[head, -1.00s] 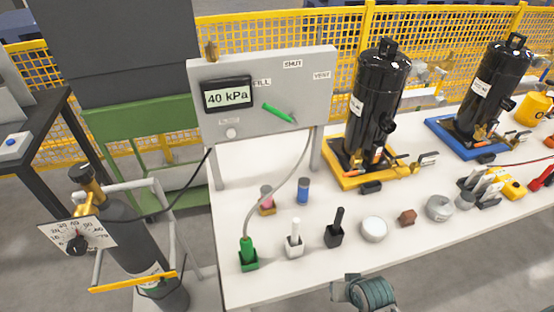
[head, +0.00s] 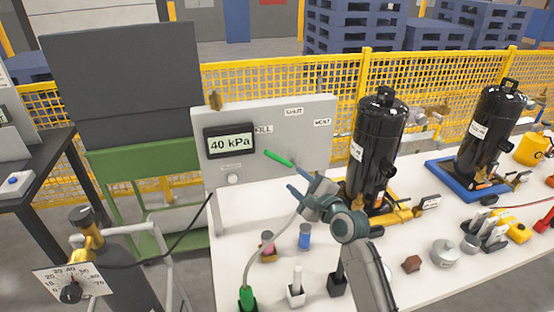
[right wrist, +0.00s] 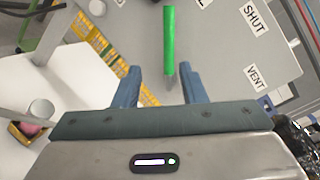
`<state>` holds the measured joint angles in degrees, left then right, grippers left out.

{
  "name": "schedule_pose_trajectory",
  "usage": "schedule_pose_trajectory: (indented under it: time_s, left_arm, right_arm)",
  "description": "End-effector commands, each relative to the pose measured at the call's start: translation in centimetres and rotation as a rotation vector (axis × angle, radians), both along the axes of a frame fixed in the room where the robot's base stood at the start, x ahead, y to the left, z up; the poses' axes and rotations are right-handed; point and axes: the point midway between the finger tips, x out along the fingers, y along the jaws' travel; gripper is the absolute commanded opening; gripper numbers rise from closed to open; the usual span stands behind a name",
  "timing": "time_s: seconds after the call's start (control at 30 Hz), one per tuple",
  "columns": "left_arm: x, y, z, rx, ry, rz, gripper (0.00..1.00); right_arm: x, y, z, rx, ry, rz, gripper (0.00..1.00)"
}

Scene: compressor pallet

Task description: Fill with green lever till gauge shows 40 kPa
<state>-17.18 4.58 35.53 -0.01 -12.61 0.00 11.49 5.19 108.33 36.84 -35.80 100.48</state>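The grey panel (head: 310,135) carries a display (head: 230,144) reading 40 kPa. Its green lever (head: 278,158) slants, its green end toward the FILL label (head: 264,129); SHUT (head: 294,112) is above and VENT (head: 322,122) to the right. My right gripper (head: 297,182) is open just in front of the panel, below and right of the lever. My left gripper is out of view.
A black compressor (head: 378,150) on a yellow tray stands right of my right gripper. A second one (head: 492,125) stands on a blue tray (head: 458,174). A green plug (head: 247,298) with a hose is at the table's front left. A dial (head: 70,283) is on a cylinder at left.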

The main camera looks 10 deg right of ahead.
Motion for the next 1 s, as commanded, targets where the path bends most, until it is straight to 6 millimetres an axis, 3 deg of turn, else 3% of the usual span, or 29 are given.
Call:
schedule_pose_trajectory:
  time_s: [0.13,0.7,1.0]
  left_arm:
    - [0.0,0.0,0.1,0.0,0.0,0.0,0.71]
    - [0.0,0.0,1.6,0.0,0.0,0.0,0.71]
    - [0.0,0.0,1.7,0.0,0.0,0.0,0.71]
  right_arm:
    - [1.0,0.1,1.4,0.075,-0.013,-0.001,0.38]
    - [9.6,3.2,1.3,0.072,-0.01,-0.003,0.38]
    - [10.8,3.6,1.2,0.07,-0.01,-0.002,0.38]
